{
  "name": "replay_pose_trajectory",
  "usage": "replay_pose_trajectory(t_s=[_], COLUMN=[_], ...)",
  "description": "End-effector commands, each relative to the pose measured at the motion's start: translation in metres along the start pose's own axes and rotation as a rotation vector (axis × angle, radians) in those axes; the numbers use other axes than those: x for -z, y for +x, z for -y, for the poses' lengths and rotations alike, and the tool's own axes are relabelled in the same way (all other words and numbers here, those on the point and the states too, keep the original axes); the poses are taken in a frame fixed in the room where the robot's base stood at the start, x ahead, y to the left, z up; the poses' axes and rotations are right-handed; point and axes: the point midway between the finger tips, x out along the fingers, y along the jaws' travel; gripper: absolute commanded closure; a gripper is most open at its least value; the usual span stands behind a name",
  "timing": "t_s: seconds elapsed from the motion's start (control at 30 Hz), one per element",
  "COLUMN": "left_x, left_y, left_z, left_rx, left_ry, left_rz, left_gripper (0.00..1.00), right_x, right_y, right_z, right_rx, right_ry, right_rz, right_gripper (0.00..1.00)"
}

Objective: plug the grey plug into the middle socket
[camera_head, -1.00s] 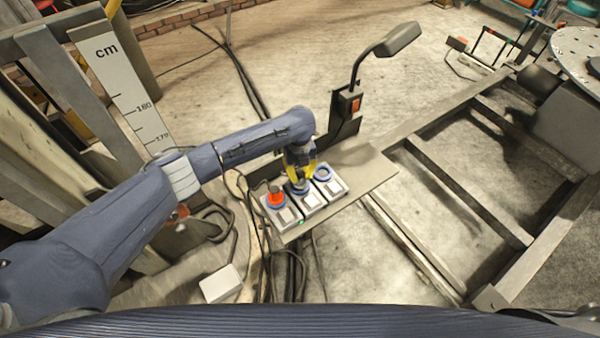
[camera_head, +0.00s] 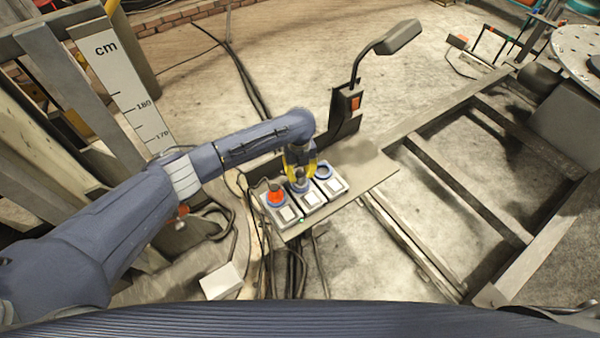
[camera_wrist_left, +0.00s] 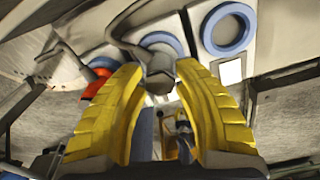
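My left gripper (camera_head: 300,178) reaches down over the middle socket (camera_head: 309,199) of a row of three. Its yellow fingers are closed around the grey plug (camera_wrist_left: 160,74), which sits between the fingertips in the left wrist view. The plug is over the blue ring of the middle socket (camera_wrist_left: 160,40); I cannot tell whether it is seated. A red plug (camera_head: 276,197) sits in the left socket and also shows in the left wrist view (camera_wrist_left: 96,83). The right socket (camera_head: 323,171) has an empty blue ring. My right gripper is not in view.
The sockets stand on a grey plate (camera_head: 368,178). Behind them a lamp (camera_head: 400,37) rises from a dark post with an orange switch (camera_head: 355,103). Cables hang near the plate's left edge. A metal frame (camera_head: 500,207) lies to the right.

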Motion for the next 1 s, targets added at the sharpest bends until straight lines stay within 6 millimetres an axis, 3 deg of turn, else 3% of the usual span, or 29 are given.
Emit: replay_pose_trajectory(t_s=[0.1, 0.47, 1.0], left_x=[0.000, 0.000, -0.001], left_y=[0.000, -0.006, -0.091], left_z=[0.000, 0.000, 0.000], left_rx=[0.000, 0.001, 0.001], left_ry=[0.000, 0.001, 0.001], left_rz=[0.000, 0.001, 0.003], left_gripper=[0.57, 0.57, 0.57], right_x=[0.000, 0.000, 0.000], right_y=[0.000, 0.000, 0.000], right_z=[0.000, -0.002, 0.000], right_rx=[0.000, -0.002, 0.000], right_ry=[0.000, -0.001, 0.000], right_rz=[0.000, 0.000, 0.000], right_gripper=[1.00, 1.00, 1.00])
